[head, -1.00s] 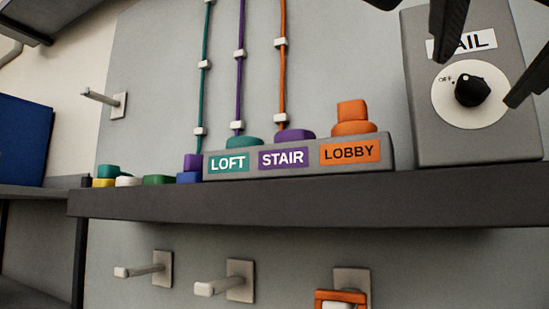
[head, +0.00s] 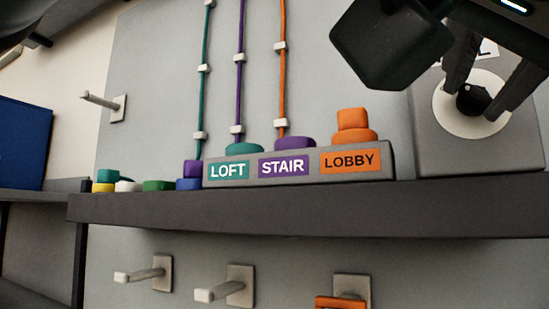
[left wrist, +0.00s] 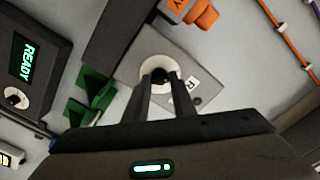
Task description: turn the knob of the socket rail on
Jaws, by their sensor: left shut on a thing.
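The socket rail's grey control box (head: 430,150) stands on the shelf at the right in the head view, its label mostly hidden by my gripper. Its black knob (head: 474,100) sits on a white round dial (head: 445,112). My left gripper (head: 482,98) comes down from the upper right, its two fingers on either side of the knob and shut on it. In the left wrist view, the fingers reach the knob (left wrist: 161,78) at the middle of the white dial (left wrist: 150,66). The pointer and the dial marks are hidden. My right gripper is not seen.
A grey block with LOFT, STAIR and LOBBY labels (head: 300,175) stands left of the box on the dark shelf (head: 300,207). Pegs (head: 225,290) stick out below. In the left wrist view, a box reading READY (left wrist: 28,62) and a green part (left wrist: 95,88) lie left.

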